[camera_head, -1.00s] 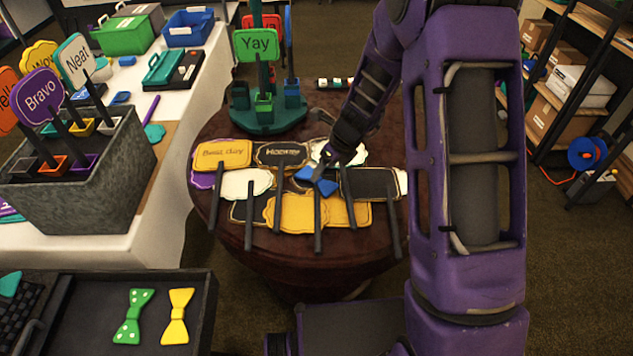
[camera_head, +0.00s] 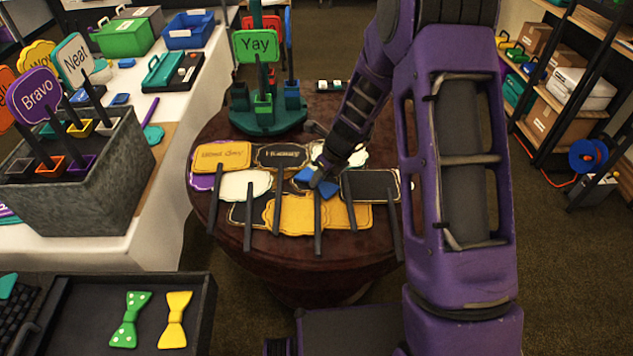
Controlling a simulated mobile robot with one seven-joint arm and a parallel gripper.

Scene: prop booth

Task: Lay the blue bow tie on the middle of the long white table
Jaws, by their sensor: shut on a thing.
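The blue bow tie (camera_head: 325,189) is over the sign props on the round brown table, partly hidden by my gripper. My gripper (camera_head: 318,179) is at the bow tie, shut on it. I cannot tell whether the bow tie still touches the signs below. The long white table (camera_head: 178,178) runs along the left, covered by a white cloth.
The round table (camera_head: 290,262) holds several paddle signs (camera_head: 297,213) and a green stand (camera_head: 268,118) with a "Yay" sign. A grey bin (camera_head: 110,185) of signs, a teal case (camera_head: 165,68) and boxes crowd the white table. A black tray (camera_head: 75,325) holds green and yellow bow ties.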

